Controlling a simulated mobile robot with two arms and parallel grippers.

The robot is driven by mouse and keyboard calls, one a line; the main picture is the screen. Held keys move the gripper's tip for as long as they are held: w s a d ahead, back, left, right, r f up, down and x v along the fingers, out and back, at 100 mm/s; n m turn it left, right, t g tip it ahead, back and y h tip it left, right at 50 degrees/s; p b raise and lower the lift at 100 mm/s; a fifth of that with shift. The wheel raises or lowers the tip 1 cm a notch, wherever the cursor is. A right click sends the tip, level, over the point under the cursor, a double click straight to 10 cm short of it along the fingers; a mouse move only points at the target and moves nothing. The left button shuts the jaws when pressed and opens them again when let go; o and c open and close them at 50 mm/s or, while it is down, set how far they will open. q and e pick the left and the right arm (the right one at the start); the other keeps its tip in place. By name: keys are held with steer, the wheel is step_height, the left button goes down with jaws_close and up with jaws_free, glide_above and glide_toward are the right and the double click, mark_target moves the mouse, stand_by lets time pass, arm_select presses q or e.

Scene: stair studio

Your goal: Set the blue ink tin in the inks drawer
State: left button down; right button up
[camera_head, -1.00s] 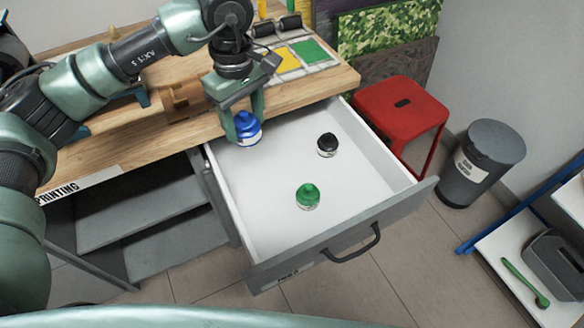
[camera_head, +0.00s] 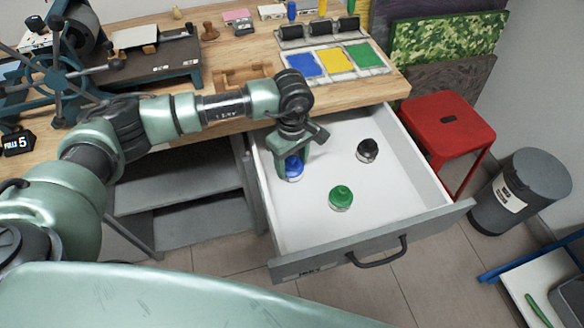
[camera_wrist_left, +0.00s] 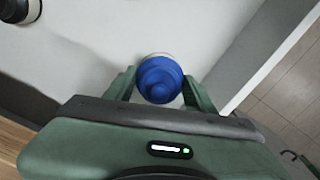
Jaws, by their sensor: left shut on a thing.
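The blue ink tin (camera_head: 293,168) is between the fingers of my left gripper (camera_head: 291,172), which is shut on it. It looks upright, inside the open inks drawer (camera_head: 312,232) near its left wall. I cannot tell whether its base touches the drawer floor. In the left wrist view the tin's blue cap (camera_wrist_left: 160,80) sits between the two fingertips (camera_wrist_left: 160,84), with white floor beyond it. A green tin (camera_head: 341,198) and a black tin (camera_head: 367,151) stand upright in the drawer, apart from the blue one. My right gripper is not in view.
The wooden bench (camera_head: 230,100) is behind the drawer, with a colour tray (camera_head: 334,62) and rollers on it. A red stool (camera_head: 440,128) and a grey bin (camera_head: 520,190) stand right of the drawer.

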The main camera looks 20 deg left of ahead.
mark_target(292, 171)
arm_select(q)
step_height(292, 171, down, 3)
steer(key=shift+r, duration=0.1)
steer(key=c, duration=0.9)
jaws_free()
steer(key=shift+f, duration=0.25)
steer(key=shift+c, duration=0.2)
steer(key=o, duration=0.4)
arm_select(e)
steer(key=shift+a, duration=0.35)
arm_select(q)
steer(key=shift+r, duration=0.2)
steer(key=shift+r, duration=0.2)
step_height(292, 171, up, 12)
steer(key=shift+f+b, duration=0.15)
steer(key=shift+b, duration=0.55)
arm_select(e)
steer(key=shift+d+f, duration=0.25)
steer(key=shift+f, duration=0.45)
